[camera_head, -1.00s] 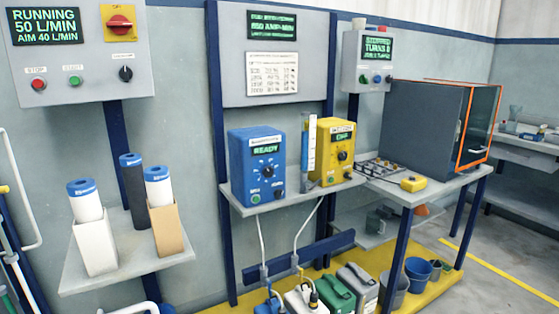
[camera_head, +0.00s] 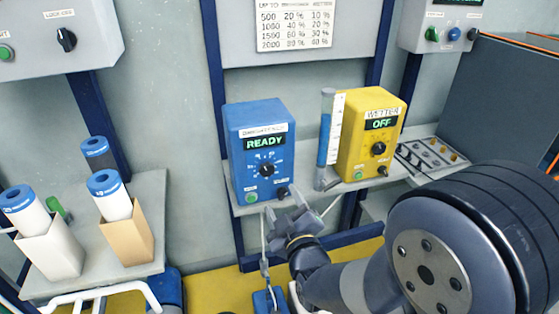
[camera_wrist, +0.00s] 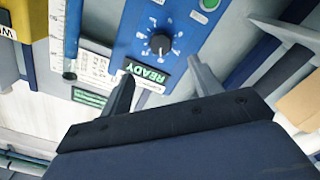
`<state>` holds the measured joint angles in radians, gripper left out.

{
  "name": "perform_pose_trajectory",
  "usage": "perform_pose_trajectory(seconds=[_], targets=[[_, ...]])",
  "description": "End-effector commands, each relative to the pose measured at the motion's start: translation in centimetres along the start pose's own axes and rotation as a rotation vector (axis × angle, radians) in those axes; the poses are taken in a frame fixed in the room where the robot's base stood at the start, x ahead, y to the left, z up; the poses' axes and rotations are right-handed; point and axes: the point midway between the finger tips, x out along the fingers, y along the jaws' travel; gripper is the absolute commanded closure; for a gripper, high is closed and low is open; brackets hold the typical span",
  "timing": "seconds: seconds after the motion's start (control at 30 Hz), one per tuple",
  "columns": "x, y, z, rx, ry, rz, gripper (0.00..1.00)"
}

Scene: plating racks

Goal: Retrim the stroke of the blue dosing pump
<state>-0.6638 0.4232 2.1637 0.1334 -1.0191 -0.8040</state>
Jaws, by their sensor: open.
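The blue dosing pump (camera_head: 259,150) stands on the wall shelf, its display (camera_head: 265,143) reading READY. A green button (camera_head: 251,196) and a small black knob (camera_head: 282,191) are below. My gripper (camera_head: 287,214) is open and empty, in front of and below the pump's lower front. In the wrist view, the pump appears upside down, with the stroke knob (camera_wrist: 160,44) just beyond and between the fingertips of my gripper (camera_wrist: 160,67).
A yellow WETTER pump (camera_head: 371,140) reading OFF stands to the right. A blue-filled measuring tube (camera_head: 328,140) stands between the pumps. A chart (camera_head: 294,24) above lists percentages by amount. White and tan holders (camera_head: 127,232) with cartridges stand on the left shelf.

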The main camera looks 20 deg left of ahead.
Motion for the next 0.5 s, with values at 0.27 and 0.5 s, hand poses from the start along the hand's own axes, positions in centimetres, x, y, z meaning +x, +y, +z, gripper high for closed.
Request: perform_pose_trajectory(seconds=[0.27, 0.5], targets=[[3.6, 0.1, -0.1, -0.001, 0.001, 0.001, 0.40], [7.9, 0.1, -0.1, 0.000, 0.001, 0.002, 0.40]])
